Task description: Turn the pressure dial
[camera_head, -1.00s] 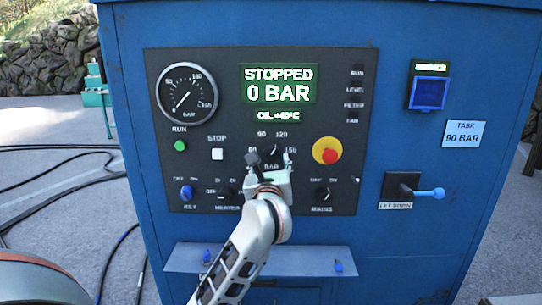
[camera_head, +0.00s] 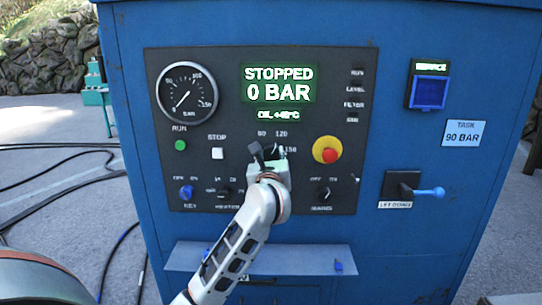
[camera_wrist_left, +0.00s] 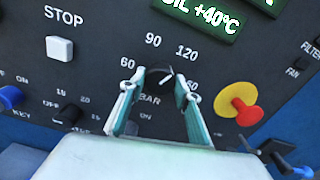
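The pressure dial (camera_wrist_left: 158,80) is a black knob with a white pointer line, ringed by the marks 60, 90, 120 and 150. In the wrist view the line slants up and right, roughly towards 120. My left gripper (camera_wrist_left: 159,80) is open, one finger on each side of the dial; I cannot tell whether either finger touches it. In the head view my left gripper (camera_head: 270,157) is at the panel and mostly hides the dial. The display (camera_head: 279,84) reads STOPPED, 0 BAR. A task label (camera_head: 464,133) reads 90 BAR. My right gripper is not in view.
The dark panel also holds a gauge (camera_head: 187,92), a green RUN button (camera_head: 180,145), a white STOP button (camera_head: 217,153), a red and yellow emergency stop (camera_head: 327,150) and the mains switch (camera_head: 323,193). A blue-handled lever (camera_head: 428,192) sticks out at right. A shelf (camera_head: 260,258) juts out below.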

